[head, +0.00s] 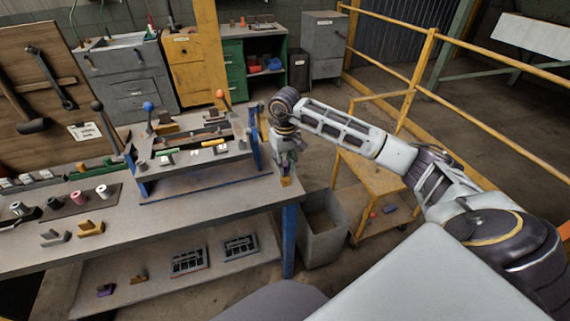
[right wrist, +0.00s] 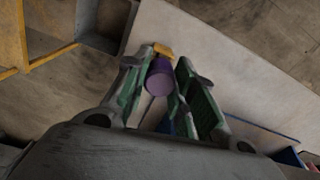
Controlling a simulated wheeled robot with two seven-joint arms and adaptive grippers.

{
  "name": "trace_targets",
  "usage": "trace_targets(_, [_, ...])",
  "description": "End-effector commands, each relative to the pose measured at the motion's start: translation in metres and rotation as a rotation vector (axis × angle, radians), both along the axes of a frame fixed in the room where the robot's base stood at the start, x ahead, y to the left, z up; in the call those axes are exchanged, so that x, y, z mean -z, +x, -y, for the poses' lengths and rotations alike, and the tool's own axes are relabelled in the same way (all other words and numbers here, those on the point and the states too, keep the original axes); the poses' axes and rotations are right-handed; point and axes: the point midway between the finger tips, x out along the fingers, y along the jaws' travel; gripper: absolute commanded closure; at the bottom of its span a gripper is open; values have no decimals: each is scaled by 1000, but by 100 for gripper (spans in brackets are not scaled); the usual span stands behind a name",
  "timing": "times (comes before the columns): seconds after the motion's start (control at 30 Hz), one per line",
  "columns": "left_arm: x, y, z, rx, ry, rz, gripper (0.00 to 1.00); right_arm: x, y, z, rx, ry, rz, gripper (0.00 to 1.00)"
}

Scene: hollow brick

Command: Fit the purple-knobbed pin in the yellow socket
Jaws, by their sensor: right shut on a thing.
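My right gripper (head: 286,168) points down over the right end of the workbench. In the right wrist view, the gripper (right wrist: 166,82) is shut on the purple knob (right wrist: 160,76) of the pin, with the green-lined fingers on either side. A small yellow piece, seemingly the yellow socket (right wrist: 162,50), shows just past the knob near the bench edge. It also shows in the head view (head: 286,181), right below the fingertips. The pin's shaft is hidden, so I cannot tell whether it is in the socket. My left gripper is not in view.
The workbench (head: 225,202) carries a raised rack (head: 195,183) with blue legs, left of my right gripper. Several spools and a yellow bracket (head: 92,228) lie farther left. A grey bin (head: 322,240) and a yellow cart (head: 378,178) stand off the bench's right end.

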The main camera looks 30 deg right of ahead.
Motion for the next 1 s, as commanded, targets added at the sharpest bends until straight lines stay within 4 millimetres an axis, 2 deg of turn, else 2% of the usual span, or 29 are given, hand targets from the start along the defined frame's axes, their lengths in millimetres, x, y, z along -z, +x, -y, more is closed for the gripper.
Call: trace_targets(1.0, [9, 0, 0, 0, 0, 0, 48, 11, 0, 0, 0, 0, 0, 98])
